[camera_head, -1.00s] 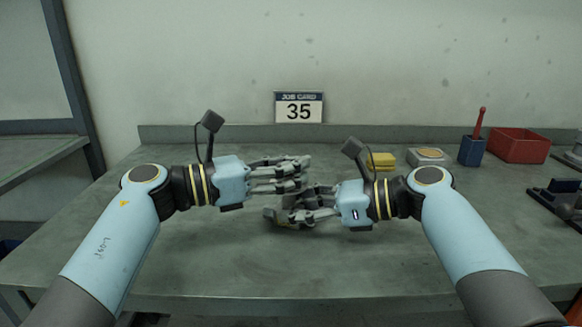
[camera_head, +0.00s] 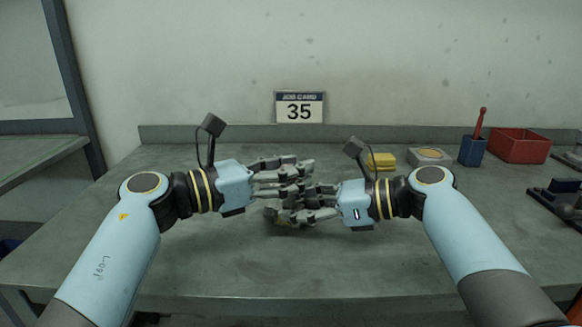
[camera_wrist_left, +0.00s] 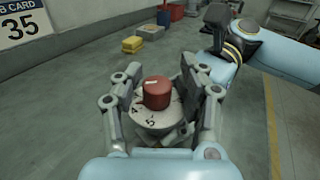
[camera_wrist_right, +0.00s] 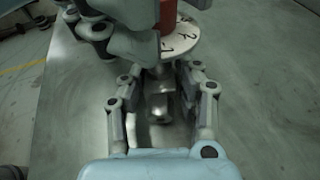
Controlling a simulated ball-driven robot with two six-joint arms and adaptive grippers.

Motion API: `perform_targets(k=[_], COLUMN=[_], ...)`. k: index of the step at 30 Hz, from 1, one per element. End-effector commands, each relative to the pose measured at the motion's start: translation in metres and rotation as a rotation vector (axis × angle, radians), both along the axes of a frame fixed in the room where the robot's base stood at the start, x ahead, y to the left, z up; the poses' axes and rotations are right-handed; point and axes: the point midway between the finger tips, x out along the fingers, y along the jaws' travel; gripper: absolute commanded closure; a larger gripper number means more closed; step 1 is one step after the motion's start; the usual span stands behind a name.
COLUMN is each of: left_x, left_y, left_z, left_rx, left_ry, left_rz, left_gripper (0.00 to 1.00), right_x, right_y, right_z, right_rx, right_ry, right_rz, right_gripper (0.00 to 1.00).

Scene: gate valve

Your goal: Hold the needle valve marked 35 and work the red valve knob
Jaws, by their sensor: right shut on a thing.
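The needle valve's metal body (camera_wrist_right: 160,103) sits between the fingers of my right gripper (camera_head: 287,202), which is shut on it above the bench. The valve's pale numbered dial (camera_wrist_left: 147,122) and red knob (camera_wrist_left: 157,93) face my left wrist camera; the knob also shows at the top of the right wrist view (camera_wrist_right: 167,14). My left gripper (camera_head: 303,175) is open around the knob, with a finger on each side and gaps between them and the knob. In the head view the fingers of both hands hide most of the valve. No 35 is readable on the valve itself.
A job card reading 35 (camera_head: 299,107) stands at the bench's back. Toward the back right are yellow blocks (camera_head: 381,161), a grey block with a round top (camera_head: 429,156), a blue holder (camera_head: 472,151), a red bin (camera_head: 518,145) and dark fixtures (camera_head: 557,197). The left bench is clear.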

Motion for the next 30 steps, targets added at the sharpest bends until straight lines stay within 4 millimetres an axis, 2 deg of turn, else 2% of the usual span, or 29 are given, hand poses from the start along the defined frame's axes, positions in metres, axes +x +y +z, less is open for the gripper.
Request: perform_targets(k=[8, 12, 17, 24, 30], left_x=[0.000, -0.003, -0.017, -0.042, -0.055], left_y=[-0.001, 0.006, 0.030, 0.077, 0.100], left_z=[0.001, 0.001, 0.000, 0.000, 0.000], left_rx=[-0.003, -0.002, 0.002, 0.003, 0.001], left_ry=[-0.001, -0.001, -0.001, -0.001, 0.000], left_rz=[-0.001, 0.000, -0.001, 0.000, 0.000], left_gripper=[0.49, 0.49, 0.49, 0.49, 0.49], right_x=[-0.001, -0.001, -0.001, -0.001, -0.001], right_y=[0.001, 0.001, 0.001, 0.001, 0.001], right_z=[0.000, 0.000, 0.000, 0.000, 0.000], right_rx=[0.000, 0.002, 0.002, 0.002, 0.002], right_ry=[0.001, 0.001, 0.001, 0.002, 0.001], right_rz=[0.002, 0.003, 0.003, 0.004, 0.003], right_gripper=[0.87, 0.87, 0.87, 0.87, 0.87])
